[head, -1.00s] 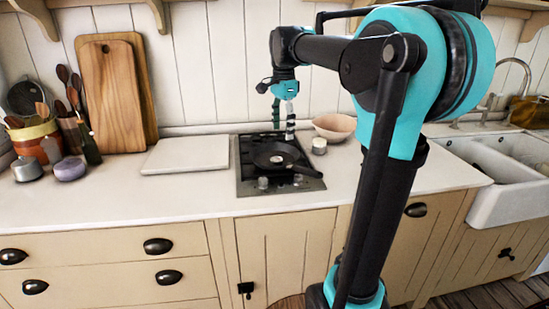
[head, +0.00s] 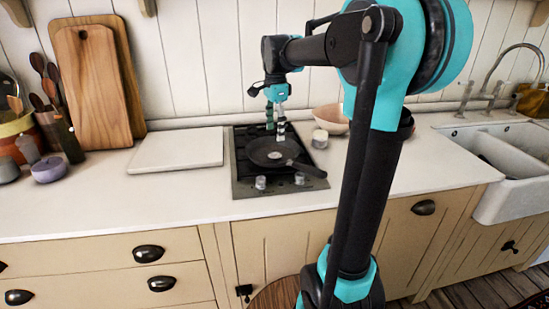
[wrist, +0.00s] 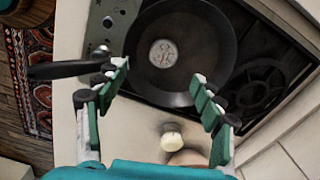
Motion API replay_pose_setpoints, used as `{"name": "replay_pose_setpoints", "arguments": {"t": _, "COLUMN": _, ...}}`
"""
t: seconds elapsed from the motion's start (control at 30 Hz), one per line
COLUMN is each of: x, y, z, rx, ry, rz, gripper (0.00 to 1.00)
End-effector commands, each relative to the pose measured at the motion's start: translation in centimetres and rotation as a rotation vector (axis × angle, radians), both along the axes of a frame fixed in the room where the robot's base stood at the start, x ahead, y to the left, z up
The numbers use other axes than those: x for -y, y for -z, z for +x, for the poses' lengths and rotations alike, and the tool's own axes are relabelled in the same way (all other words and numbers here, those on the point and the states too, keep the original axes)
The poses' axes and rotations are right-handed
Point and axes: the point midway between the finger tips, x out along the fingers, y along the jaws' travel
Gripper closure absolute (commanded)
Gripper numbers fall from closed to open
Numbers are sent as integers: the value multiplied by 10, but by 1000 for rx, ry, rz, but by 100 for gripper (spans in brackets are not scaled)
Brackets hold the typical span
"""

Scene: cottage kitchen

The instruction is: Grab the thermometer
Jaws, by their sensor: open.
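The round, pale thermometer with dark dial markings (wrist: 163,53) lies inside a black frying pan (wrist: 205,32). In the head view it is a small pale disc (head: 276,155) in the pan (head: 262,146). My gripper (head: 276,132) hangs pointing down over the pan, open and empty. In the wrist view its two green-padded fingers (wrist: 160,75) are spread wide, with the thermometer between and just beyond their tips. The fingers appear apart from it; the exact height above the pan is hard to tell.
The pan sits on a black hob (head: 240,180), its handle (head: 310,170) toward the front right. A white jar (head: 320,139) and a pinkish bowl (head: 331,113) stand right of the hob. A white board (head: 178,150) lies left. The front counter is clear.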

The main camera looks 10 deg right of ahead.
Motion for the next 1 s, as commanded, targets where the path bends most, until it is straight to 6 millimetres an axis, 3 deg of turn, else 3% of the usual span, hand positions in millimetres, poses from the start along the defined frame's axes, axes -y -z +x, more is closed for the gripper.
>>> {"name": "replay_pose_setpoints", "arguments": {"t": 0.13, "x": 0, "y": 26, "z": 1, "rx": 0, "ry": 0, "rz": 0, "gripper": 32}}
{"name": "replay_pose_setpoints", "arguments": {"t": 0.47, "x": -2, "y": 50, "z": 2, "rx": 0, "ry": 0, "rz": 0, "gripper": 32}}
{"name": "replay_pose_setpoints", "arguments": {"t": 0.7, "x": -5, "y": 84, "z": 7, "rx": 0, "ry": 1, "rz": 0, "gripper": 32}}
{"name": "replay_pose_setpoints", "arguments": {"t": 1.0, "x": -5, "y": 92, "z": 6, "rx": 0, "ry": 0, "rz": 0, "gripper": 32}}
